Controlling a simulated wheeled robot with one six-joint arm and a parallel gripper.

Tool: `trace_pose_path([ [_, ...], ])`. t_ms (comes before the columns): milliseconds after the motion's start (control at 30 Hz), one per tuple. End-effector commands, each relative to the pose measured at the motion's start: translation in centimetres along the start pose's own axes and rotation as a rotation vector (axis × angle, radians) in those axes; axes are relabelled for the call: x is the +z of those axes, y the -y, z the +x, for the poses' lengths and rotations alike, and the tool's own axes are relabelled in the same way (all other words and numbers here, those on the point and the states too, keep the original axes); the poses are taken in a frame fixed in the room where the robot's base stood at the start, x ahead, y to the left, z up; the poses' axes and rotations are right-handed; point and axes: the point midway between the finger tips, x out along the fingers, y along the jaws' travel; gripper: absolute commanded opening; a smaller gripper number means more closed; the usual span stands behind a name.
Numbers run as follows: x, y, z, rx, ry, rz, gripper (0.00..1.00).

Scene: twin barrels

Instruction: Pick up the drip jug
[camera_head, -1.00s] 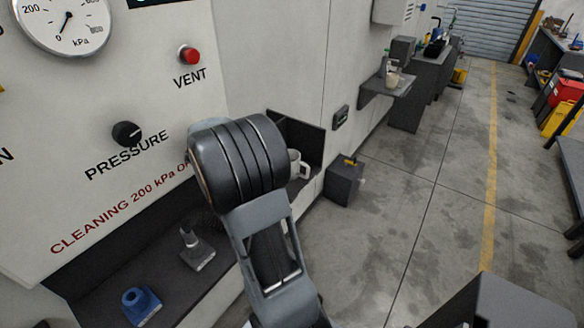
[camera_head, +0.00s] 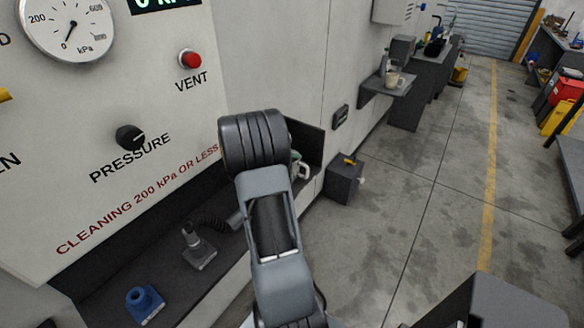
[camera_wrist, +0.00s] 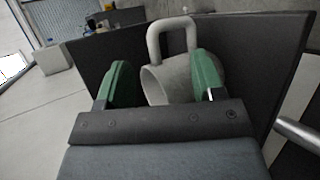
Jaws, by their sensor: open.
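The drip jug, a pale grey-white jug with a loop handle (camera_wrist: 172,35), lies between my gripper's two green fingers in the wrist view. In the head view only part of the jug (camera_head: 303,171) shows, in the dark recess beside the panel, mostly hidden by my arm. My gripper (camera_wrist: 163,72) is open, with one finger to each side of the jug. I cannot tell whether either finger touches it. In the head view a bit of green finger (camera_head: 295,156) shows close to the jug.
Dark walls of the recess (camera_wrist: 270,60) stand close behind and to the right of the jug. A dark box (camera_head: 343,182) stands on the floor to the right. A similar pale cup (camera_head: 392,79) sits on a wall shelf (camera_head: 378,93).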

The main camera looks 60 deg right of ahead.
Motion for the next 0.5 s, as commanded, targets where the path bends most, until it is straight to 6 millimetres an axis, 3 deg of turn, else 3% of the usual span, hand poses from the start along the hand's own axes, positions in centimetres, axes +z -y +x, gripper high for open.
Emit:
trace_pose_path([
  [200, 0.1, -0.1, 2.5, -0.001, 0.002, 0.000, 0.62],
  [500, 0.0, 0.0, 3.0, 0.000, -0.001, 0.000, 0.62],
])
